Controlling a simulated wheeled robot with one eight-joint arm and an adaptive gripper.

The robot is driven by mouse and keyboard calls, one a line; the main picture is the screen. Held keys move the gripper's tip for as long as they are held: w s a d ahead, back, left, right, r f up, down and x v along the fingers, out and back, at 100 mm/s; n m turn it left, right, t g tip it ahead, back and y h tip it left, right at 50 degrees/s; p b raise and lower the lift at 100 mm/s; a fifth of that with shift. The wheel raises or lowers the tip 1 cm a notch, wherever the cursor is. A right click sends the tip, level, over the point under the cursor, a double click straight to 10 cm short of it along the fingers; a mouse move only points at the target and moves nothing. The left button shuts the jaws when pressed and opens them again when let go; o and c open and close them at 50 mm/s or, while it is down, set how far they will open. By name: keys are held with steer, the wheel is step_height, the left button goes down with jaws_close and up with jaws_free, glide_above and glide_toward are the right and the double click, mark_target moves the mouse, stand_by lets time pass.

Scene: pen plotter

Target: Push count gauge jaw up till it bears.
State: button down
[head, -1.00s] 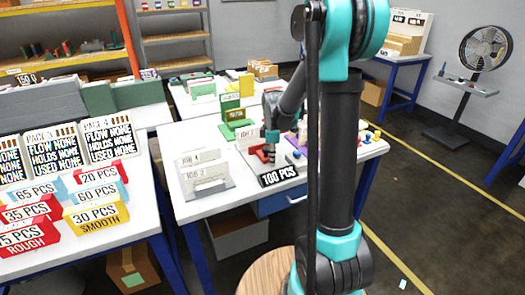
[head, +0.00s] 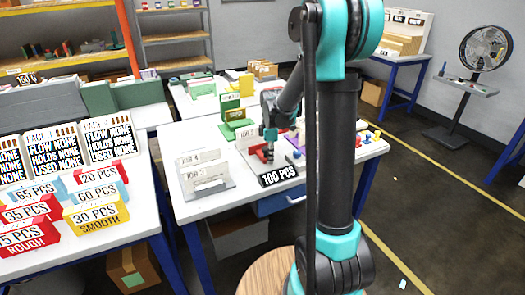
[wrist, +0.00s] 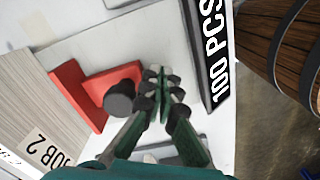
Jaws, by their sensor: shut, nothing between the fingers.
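The count gauge's red jaw (wrist: 88,92) is an L-shaped piece in the wrist view, on a pale plate, with a round dark knob (wrist: 120,99) by its inner corner. In the head view the red jaw (head: 255,153) is small and partly hidden behind my gripper (head: 267,155). My gripper (wrist: 160,86) is shut and empty in the wrist view. Its fingertips are just right of the knob, between it and the black "100 PCS" sign (wrist: 212,50). I cannot tell whether the fingers touch the knob, or whether the jaw bears on anything.
The "100 PCS" sign (head: 278,175) stands at the table's front edge. A grey holder with job cards (head: 205,175) is left of the gauge. A green stand (head: 235,118) is behind.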

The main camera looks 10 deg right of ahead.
mark_target(264, 149)
steer(key=shift+w+a, duration=0.3)
steer(key=shift+w, duration=0.65)
steer(key=shift+w+a, duration=0.35)
steer(key=shift+w, duration=0.65)
steer(key=shift+w+a, duration=0.3)
steer(key=shift+w, duration=0.75)
step_height(264, 149, up, 9)
stand_by(1.2)
steer(key=s+d+f+m+t, duration=0.1)
steer(key=s+d+f+m, duration=0.1)
steer(key=s+m, duration=0.3)
steer(key=s+d+f+m+t, duration=0.1)
steer(key=s+f+m, duration=0.3)
steer(key=s, duration=1)
steer(key=s+d+f+m+t, duration=0.2)
steer(key=s+m, duration=0.4)
steer(key=s, duration=0.4)
steer(key=shift+s+d+f+m, duration=0.15)
steer(key=shift+d+f+m, duration=0.15)
steer(key=shift+d+f, duration=0.5)
steer(key=shift+a, duration=0.15)
